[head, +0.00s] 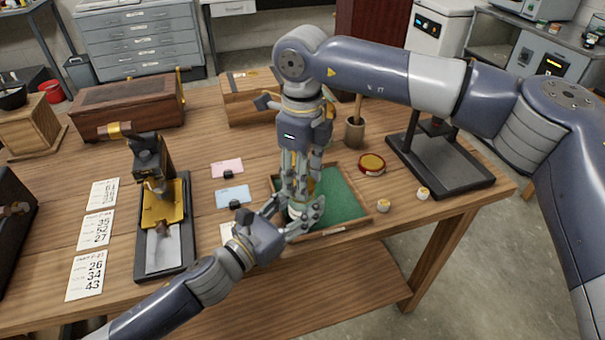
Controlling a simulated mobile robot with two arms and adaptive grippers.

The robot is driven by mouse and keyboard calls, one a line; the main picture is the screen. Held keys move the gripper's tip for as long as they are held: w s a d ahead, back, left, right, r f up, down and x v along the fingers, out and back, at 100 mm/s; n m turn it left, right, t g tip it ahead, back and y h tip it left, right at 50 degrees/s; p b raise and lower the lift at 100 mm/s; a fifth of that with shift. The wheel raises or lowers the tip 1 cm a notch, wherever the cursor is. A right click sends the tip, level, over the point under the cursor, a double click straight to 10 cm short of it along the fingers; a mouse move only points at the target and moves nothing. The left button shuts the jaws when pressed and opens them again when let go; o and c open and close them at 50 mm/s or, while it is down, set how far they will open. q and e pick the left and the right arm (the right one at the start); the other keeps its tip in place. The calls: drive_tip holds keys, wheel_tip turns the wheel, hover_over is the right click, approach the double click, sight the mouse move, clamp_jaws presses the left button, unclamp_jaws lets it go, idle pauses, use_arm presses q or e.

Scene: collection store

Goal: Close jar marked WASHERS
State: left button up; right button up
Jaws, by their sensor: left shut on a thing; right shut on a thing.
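A green-lined wooden tray (352,222) lies near the table's front edge. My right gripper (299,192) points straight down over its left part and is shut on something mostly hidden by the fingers. My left gripper (308,214) reaches in from the lower left, low over the tray's front left, and is shut around a small whitish object (295,211), probably the jar. The two grippers are very close, one above the other. I cannot read a WASHERS label, and I cannot tell how the lid sits.
A round red and yellow tin (371,163) and two small white pots (383,205) (422,192) stand right of the tray. A black stand (440,165) is at the right. A press (162,215), number cards (97,228) and wooden boxes (128,107) occupy the left and back.

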drive_tip(key=shift+f, duration=0.55)
drive_tip(key=m, duration=0.9)
drive_tip(key=shift+m, duration=0.4)
drive_tip(key=m, duration=0.4)
drive_tip(key=shift+m, duration=0.4)
drive_tip(key=m, duration=0.4)
drive_tip(key=shift+m, duration=0.4)
drive_tip(key=m, duration=1.3)
